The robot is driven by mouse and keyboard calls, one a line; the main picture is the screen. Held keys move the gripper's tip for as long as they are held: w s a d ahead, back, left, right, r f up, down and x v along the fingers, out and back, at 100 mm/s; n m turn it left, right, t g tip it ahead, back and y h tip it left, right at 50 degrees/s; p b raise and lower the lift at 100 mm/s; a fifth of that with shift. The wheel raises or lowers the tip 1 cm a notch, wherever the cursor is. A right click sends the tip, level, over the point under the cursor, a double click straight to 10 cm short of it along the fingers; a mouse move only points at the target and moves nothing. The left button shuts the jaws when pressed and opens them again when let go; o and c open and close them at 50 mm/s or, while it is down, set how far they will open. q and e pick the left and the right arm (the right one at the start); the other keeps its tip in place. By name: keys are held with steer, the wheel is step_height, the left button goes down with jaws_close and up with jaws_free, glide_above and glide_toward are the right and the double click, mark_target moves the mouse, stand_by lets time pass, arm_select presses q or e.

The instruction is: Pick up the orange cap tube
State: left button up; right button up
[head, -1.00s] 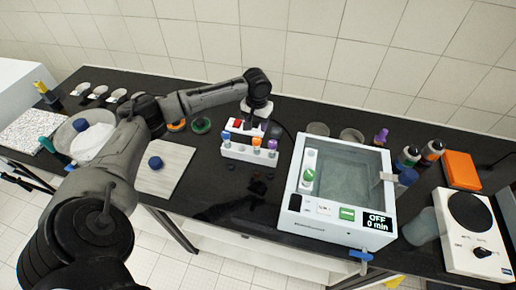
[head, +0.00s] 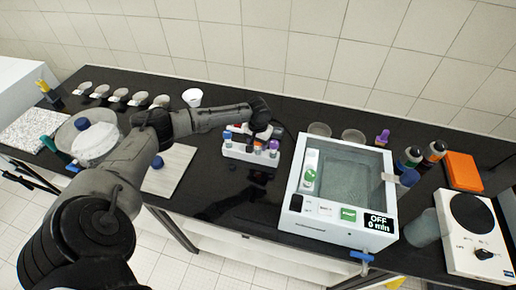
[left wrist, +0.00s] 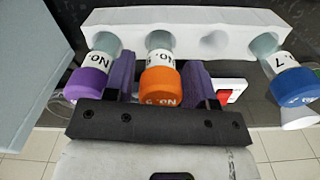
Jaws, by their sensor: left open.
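The orange cap tube (left wrist: 161,85) stands in a white rack (left wrist: 190,22), seen close up in the left wrist view. My left gripper (left wrist: 160,84) is open, with one finger on each side of the orange cap. A purple-capped tube (left wrist: 88,85) is just beyond the left finger, and a blue-capped tube (left wrist: 292,84) is farther right in the same rack. In the head view the rack (head: 250,156) is at the middle of the bench, partly covered by my left wrist. My right gripper is not in view.
A white shaker bath (head: 335,232) reading OFF stands right of the rack. A hot plate (head: 487,262), an orange box (head: 463,170) and capped bottles lie farther right. A pale board (head: 175,178) and small dishes are to the left.

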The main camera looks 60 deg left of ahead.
arm_select(q)
steer(key=shift+f, duration=0.2)
steer(key=shift+c, duration=0.2)
steer(key=c, duration=0.7)
steer(key=shift+o, duration=0.2)
